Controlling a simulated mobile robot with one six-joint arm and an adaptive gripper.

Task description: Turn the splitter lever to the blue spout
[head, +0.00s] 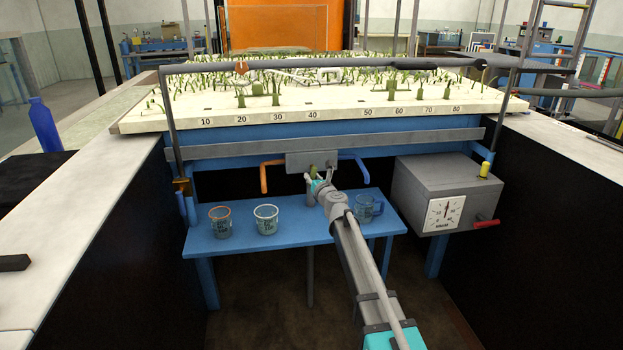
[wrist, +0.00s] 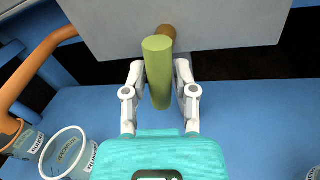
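The splitter box (head: 298,160) is a grey plate under the flume's front edge. An orange spout (head: 264,178) leaves its left side and a blue spout (head: 362,172) its right. The green lever (wrist: 158,75) sits in front of a brass pivot (wrist: 166,31) in the wrist view. It looks about upright, near the middle. My gripper (wrist: 160,72) has one finger on each side of the lever, very close to it. I cannot tell whether the fingers press on it. In the head view my gripper (head: 318,182) partly hides the lever.
On the blue shelf (head: 240,247) stand an orange-rimmed beaker (head: 220,223), a white-rimmed beaker (head: 266,220) and a blue beaker (head: 368,209), partly behind my arm. A grey box (head: 420,185) with a dial and red handle stands at right. The shelf's front is clear.

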